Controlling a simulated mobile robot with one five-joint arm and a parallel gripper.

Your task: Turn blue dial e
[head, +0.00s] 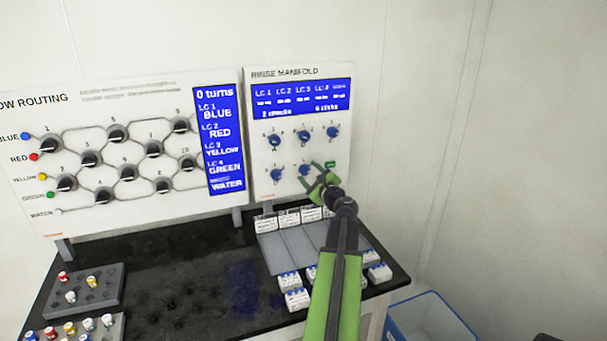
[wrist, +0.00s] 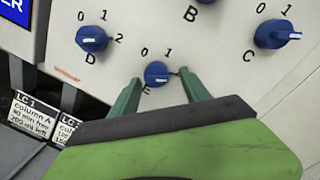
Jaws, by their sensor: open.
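Blue dial E (wrist: 157,74) is on the white rinse manifold panel, with a white pointer bar on its face and marks 0 and 1 above it. It also shows in the head view (head: 304,169), just left of my gripper. My gripper (wrist: 160,79) is open in the wrist view, with one green fingertip to the lower left of dial E and the other to its right. The dial appears between the fingertips; I cannot tell whether they touch it. In the head view my gripper (head: 313,177) is at the panel's lower right.
Dial D (wrist: 91,39) is left of dial E; dial C (wrist: 278,33) is to the upper right. Below are labelled white boxes (head: 290,219) on the bench. The flow routing panel (head: 75,110) stands left.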

